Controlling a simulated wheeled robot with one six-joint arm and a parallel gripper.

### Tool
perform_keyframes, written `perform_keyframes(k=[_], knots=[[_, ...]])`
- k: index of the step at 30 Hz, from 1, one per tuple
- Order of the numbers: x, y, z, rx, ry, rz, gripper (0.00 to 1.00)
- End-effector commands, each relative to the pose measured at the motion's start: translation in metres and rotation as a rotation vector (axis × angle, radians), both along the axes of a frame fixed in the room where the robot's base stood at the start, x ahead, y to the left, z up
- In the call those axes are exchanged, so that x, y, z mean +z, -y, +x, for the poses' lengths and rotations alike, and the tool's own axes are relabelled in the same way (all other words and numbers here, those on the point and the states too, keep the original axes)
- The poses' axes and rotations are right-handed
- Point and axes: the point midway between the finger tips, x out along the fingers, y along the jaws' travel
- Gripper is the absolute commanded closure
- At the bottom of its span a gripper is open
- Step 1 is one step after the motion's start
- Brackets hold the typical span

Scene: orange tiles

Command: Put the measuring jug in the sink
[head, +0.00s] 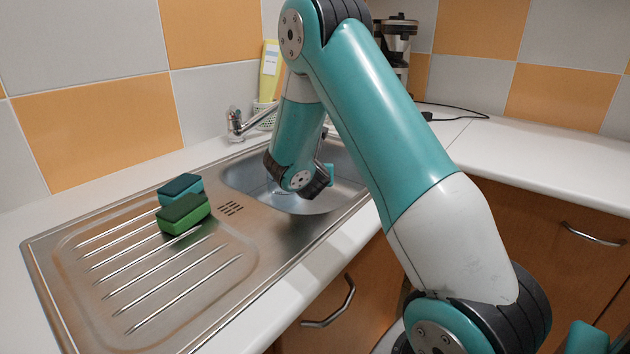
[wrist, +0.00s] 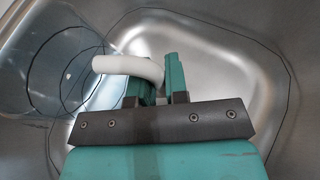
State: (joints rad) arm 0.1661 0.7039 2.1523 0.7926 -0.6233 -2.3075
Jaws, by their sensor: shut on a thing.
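The measuring jug (wrist: 50,62) is clear with dark rim lines and a white handle (wrist: 128,66). In the wrist view it is at the left, inside the sink basin. My gripper (wrist: 160,78) is shut on the white handle, with one teal finger on each side of it. The sink (head: 232,178) shows in the head view, its basin below my wrist. In the head view the jug is mostly hidden behind my arm and cannot be made out clearly. Whether the jug touches the basin floor I cannot tell.
A yellow bottle (head: 270,72) and a coffee maker (head: 398,40) stand at the back. The right counter (head: 545,150) is mostly clear.

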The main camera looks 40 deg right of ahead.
Motion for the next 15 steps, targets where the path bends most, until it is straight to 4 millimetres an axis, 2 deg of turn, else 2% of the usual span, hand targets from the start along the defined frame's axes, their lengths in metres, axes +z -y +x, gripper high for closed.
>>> perform_keyframes(k=[1, 3, 12, 13, 15], knots=[[-0.0107, -0.0001, 0.0002, 0.001, -0.002, -0.002, 1.0], [-0.0152, -0.0001, 0.0003, 0.001, 0.0, -0.001, 1.0], [-0.0163, -0.0002, 0.0003, 0.001, 0.001, 0.0, 1.0], [-0.0169, -0.0003, 0.0002, 0.001, 0.001, 0.0, 0.83], [-0.0162, -0.0002, 0.0002, 0.001, 0.001, 0.0, 0.67]])
